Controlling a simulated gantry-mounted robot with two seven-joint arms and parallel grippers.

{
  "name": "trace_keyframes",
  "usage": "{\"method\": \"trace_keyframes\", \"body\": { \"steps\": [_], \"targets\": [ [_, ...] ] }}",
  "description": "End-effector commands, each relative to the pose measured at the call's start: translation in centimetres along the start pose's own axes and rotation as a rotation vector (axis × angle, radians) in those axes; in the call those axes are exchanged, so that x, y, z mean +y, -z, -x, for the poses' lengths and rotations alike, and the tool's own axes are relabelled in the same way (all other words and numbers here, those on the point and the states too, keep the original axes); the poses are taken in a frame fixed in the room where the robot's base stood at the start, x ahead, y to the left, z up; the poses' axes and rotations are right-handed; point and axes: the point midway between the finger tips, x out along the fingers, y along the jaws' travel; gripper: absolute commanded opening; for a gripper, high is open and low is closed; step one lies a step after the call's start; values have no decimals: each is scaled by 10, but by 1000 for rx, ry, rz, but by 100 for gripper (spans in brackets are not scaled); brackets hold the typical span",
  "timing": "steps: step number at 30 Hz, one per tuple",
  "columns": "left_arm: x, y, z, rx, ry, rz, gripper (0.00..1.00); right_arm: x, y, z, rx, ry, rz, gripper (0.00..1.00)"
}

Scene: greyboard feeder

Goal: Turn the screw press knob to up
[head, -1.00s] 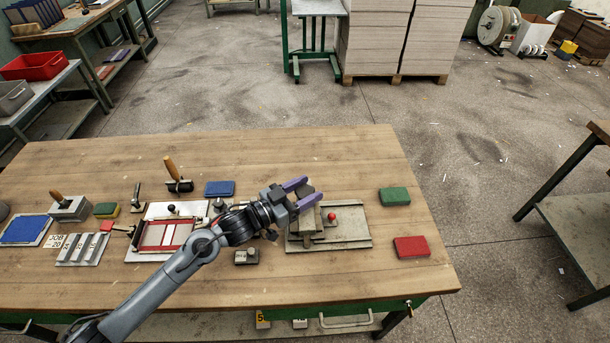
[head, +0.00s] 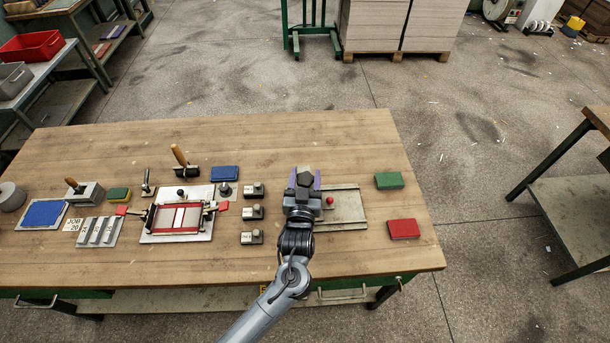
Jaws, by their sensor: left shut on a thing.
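The screw press stands right of centre on the wooden table in the head view, with a flat grey base plate (head: 346,212) and a small red ball (head: 329,202) beside its body. My left gripper (head: 304,180) is over the press, with its purple fingers on either side of a dark knob (head: 306,179). It is shut on that knob. The fingers point away from me, toward the far table edge. My wrist and hand hide most of the press body and part of the knob. My right gripper is not in view.
A red-and-white framed device (head: 178,237) is farther left. A green block (head: 388,180) and a red block (head: 404,229) lie to the right. The table behind the press is clear.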

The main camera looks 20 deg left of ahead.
Motion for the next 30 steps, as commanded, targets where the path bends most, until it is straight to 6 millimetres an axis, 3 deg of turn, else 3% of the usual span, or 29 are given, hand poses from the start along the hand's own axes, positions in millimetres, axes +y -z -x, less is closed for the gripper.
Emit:
{"method": "trace_keyframes", "body": {
  "steps": [10, 24, 25, 29, 30],
  "targets": [
    [0, -2, 0, -3, 120, 0, 26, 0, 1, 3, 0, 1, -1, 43],
    [0, -2, 0, -3, 134, -1, 26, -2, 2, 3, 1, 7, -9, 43],
    [-1, -2, 0, -3, 134, -1, 58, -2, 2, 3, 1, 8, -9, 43],
    [0, -2, 0, -2, 134, 0, 78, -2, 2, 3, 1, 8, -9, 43],
    [0, -2, 0, -1, 134, 0, 78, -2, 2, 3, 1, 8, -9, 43]
  ]
}}
